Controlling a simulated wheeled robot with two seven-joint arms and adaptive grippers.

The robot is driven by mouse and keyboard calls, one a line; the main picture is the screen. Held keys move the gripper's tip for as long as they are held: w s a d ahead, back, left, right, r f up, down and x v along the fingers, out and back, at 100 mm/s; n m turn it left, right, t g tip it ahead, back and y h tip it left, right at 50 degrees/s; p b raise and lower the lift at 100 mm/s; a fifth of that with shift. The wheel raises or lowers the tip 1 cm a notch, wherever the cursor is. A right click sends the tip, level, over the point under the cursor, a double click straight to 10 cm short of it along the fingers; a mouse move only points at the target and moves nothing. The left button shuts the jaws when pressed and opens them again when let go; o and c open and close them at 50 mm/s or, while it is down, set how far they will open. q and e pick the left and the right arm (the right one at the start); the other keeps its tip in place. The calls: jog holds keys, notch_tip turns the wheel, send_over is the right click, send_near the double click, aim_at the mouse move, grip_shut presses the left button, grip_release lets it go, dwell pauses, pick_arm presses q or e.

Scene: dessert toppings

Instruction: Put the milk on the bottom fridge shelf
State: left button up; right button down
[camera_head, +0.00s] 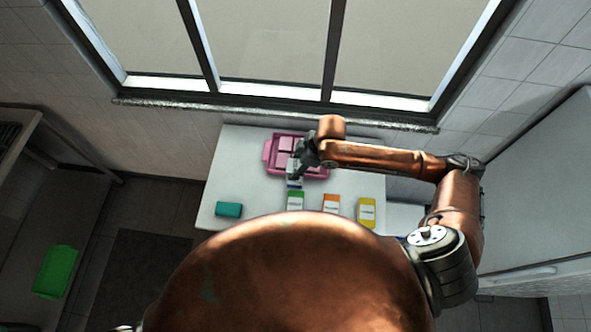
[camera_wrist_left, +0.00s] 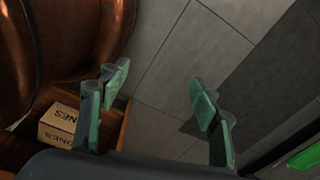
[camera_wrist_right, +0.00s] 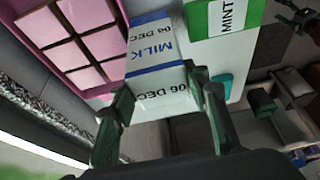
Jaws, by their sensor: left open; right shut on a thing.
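The milk (camera_wrist_right: 152,62) is a white and blue carton with "MILK" on it, seen in the right wrist view. My right gripper (camera_wrist_right: 163,82) is shut on it, with one finger on each side. In the head view the milk (camera_head: 294,184) shows small below the right gripper (camera_head: 297,171), beside the pink tray. I cannot tell whether it touches the table. My left gripper (camera_wrist_left: 160,84) is open and empty above the floor in the left wrist view. A large white cabinet (camera_head: 545,190) at the right may be the fridge; no open shelf shows.
The white table (camera_head: 233,181) carries the pink tray (camera_head: 267,157), a teal box (camera_head: 228,210), a green mint carton (camera_head: 295,201), an orange carton (camera_head: 331,203) and a yellow carton (camera_head: 367,212). A green bin (camera_head: 56,271) stands at the left. Windows line the back wall.

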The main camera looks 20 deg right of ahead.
notch_tip(320, 180, down, 3)
jog(key=shift+s+r, duration=0.1)
jog(key=c, duration=1.3)
grip_release()
jog(key=shift+f, duration=0.2)
jog(key=shift+o, duration=1)
pick_arm(q)
jog(key=shift+w+r, duration=0.15)
jog(key=shift+w, duration=0.15)
jog(key=shift+w, duration=0.1)
pick_arm(e)
jog(key=shift+r, duration=0.1)
